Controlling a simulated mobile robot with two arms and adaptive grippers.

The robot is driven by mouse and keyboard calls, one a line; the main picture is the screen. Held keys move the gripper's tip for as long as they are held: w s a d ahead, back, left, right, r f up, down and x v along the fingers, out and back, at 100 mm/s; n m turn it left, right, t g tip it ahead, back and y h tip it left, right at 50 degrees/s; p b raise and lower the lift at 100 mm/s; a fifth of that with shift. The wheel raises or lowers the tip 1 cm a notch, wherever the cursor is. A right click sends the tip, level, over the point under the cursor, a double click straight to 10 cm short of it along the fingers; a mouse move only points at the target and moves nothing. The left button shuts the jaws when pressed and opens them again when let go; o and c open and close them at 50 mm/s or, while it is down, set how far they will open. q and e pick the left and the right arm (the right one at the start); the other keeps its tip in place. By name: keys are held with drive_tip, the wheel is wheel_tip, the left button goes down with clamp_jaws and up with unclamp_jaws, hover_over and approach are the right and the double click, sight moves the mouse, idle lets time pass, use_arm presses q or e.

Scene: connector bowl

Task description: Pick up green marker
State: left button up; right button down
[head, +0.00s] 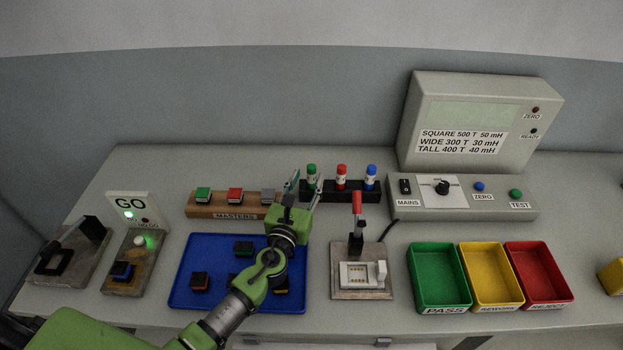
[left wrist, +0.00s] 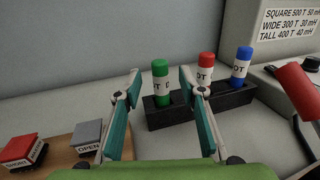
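The green marker (head: 311,175) stands upright in a black rack (head: 326,192) at the back of the bench, left of a red marker (head: 341,177) and a blue marker (head: 371,177). In the left wrist view the green marker (left wrist: 161,83) shows between the two teal fingers, beyond their tips. My left gripper (head: 304,189) is open and empty, just in front of the rack. In the left wrist view its fingers (left wrist: 160,85) are spread apart. No contact with the marker is visible. My right gripper is not in view.
A wooden MASTERS block (head: 235,212) with coloured pieces is left of the rack. A test fixture with a red-tipped lever (head: 357,204) stands right of my gripper. A blue tray (head: 220,300) lies below my arm. Green, yellow and red bins (head: 466,308) stand at right.

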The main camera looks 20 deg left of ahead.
sight(310, 171)
use_arm(q)
drive_tip(key=w, duration=0.3)
drive_tip(key=shift+w+r, duration=0.25)
drive_tip(key=shift+w, duration=0.7)
drive_tip(key=shift+s, duration=0.15)
drive_tip(key=c, duration=1)
clamp_jaws()
